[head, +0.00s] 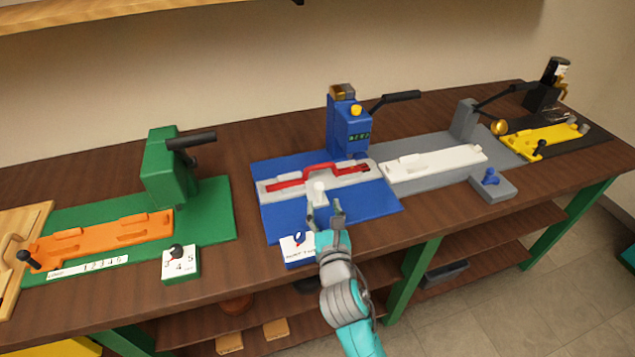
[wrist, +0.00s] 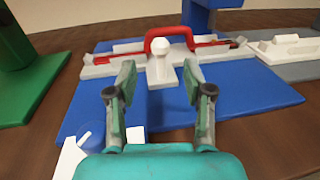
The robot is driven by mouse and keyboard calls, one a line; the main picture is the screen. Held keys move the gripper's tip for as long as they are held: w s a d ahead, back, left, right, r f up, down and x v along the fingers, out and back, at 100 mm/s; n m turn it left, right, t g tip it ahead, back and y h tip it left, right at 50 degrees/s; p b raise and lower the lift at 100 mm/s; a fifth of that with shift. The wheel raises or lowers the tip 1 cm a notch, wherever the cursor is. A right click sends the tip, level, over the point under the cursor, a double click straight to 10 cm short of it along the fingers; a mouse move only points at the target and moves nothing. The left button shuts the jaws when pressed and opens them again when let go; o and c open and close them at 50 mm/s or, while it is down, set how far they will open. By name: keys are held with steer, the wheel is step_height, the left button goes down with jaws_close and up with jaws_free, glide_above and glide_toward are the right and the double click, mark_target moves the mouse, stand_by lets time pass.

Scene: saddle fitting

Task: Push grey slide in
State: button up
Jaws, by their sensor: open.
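The light grey slide (head: 270,194) lies across the blue base plate (head: 283,221), with a red bow-shaped piece (head: 318,171) on it. A pale knob (head: 318,188) sticks up at its near side; in the wrist view this knob (wrist: 158,47) stands on a short arm of the slide (wrist: 165,75). My gripper (head: 325,207) is open and empty, just in front of the knob. In the wrist view the fingers (wrist: 159,80) stand wide on either side of the knob's line, apart from it. The slide's far edge is partly hidden by the red piece.
A blue press (head: 347,130) with a black lever stands behind the slide. A green fixture with an orange slide (head: 110,237) is left; a white slide (head: 435,163) on grey is right. Bare blue plate lies under my fingers.

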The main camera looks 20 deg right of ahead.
mark_target(320, 190)
steer(key=w, duration=0.2)
steer(key=w+d, duration=0.1)
steer(key=w, duration=0.5)
steer(key=shift+w+d, duration=0.15)
jaws_close()
